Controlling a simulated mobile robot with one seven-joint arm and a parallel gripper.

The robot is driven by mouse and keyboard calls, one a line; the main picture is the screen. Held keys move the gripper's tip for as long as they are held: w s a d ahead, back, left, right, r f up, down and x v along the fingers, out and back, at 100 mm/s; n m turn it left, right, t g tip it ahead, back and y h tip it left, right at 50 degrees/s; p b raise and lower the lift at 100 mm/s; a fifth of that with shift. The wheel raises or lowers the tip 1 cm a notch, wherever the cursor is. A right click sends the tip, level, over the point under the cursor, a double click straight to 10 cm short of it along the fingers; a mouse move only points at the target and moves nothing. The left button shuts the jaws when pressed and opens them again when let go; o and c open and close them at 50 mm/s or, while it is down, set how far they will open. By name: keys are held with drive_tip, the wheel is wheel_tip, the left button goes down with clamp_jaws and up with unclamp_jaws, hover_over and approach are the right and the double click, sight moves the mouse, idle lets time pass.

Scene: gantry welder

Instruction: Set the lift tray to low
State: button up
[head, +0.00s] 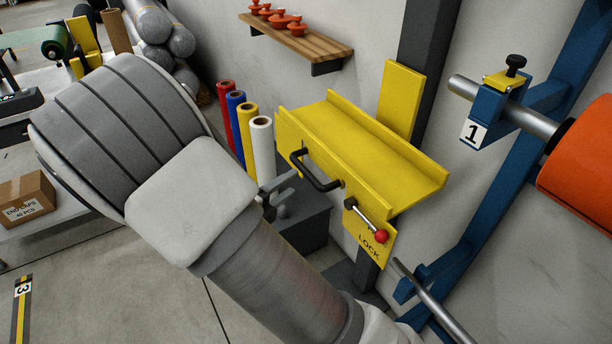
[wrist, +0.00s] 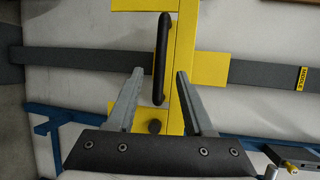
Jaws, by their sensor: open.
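The yellow lift tray (head: 375,145) is a channel on a dark upright post (head: 425,45). Its front carries a black bar handle (head: 316,172), which also shows in the wrist view (wrist: 161,55). Right of the handle is a lever with a red knob (head: 381,236), above the word LOCK. My gripper (head: 283,186) is left of the tray's front in the head view, partly hidden by my arm. In the wrist view my gripper (wrist: 160,72) is open and empty, and the handle's lower part appears between the fingertips. I cannot tell the depth gap.
Colored rolls (head: 239,122) stand behind my gripper. A blue rack (head: 494,100) with an orange roll (head: 583,165) is at the right. A wooden shelf (head: 295,38) with orange pieces is on the wall above. A small yellow label (wrist: 303,77) sits on the post.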

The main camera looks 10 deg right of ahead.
sight(306, 174)
drive_tip(key=b+x, duration=0.1)
drive_tip(key=x, duration=0.6)
drive_tip(key=shift+w+d, duration=0.2)
clamp_jaws()
drive_tip(key=shift+s+f, duration=0.1)
idle(1.0)
